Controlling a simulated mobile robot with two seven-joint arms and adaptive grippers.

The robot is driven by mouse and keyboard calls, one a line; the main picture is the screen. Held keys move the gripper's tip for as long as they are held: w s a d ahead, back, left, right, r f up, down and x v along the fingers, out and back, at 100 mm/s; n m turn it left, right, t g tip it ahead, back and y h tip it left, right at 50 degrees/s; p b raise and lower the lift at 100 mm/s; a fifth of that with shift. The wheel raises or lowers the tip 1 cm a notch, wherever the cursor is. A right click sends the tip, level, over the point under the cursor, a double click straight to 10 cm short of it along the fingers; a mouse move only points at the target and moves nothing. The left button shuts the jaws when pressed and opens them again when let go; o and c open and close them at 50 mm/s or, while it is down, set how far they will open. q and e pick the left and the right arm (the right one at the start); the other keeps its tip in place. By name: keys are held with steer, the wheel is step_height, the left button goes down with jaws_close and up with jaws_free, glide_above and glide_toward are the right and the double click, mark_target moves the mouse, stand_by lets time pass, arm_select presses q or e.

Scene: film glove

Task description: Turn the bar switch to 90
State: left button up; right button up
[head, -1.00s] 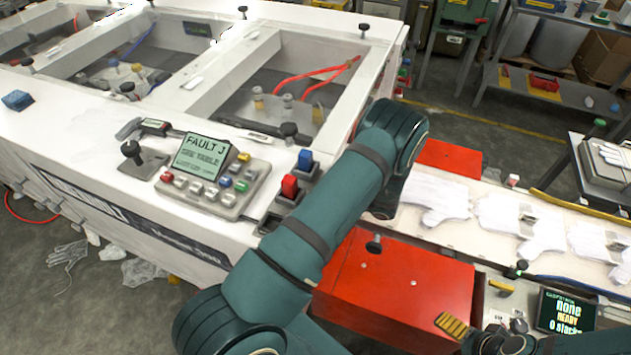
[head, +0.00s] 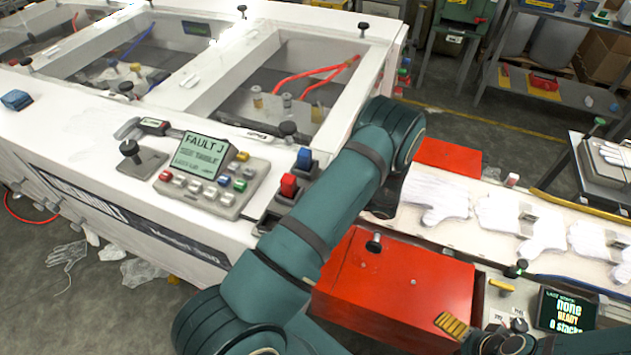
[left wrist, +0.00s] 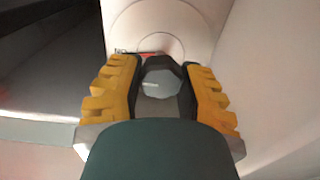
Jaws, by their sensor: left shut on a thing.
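In the left wrist view, my left gripper (left wrist: 163,95) has its two yellow ridged fingers closed on both sides of a dark grey knob with a faceted face, which I take to be the bar switch (left wrist: 163,77). Behind it is a pale round dial plate (left wrist: 160,25) with a small red mark just above the knob. No numbers are readable there. In the head view, my left forearm hides this gripper and the switch. A yellow ridged fingertip and dark parts of my right gripper (head: 468,333) show at the bottom right edge; its opening cannot be made out.
A white machine (head: 75,150) with a button console (head: 212,182) reading "FAULT J" fills the left. A red box (head: 400,285) stands right of my forearm. White gloves (head: 435,195) lie along a conveyor, with a small screen (head: 566,312) in front.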

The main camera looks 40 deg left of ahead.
arm_select(q)
steer(key=shift+a, duration=0.1)
steer(key=o, duration=0.9)
steer(key=v, duration=1.2)
steer(key=shift+s, duration=0.1)
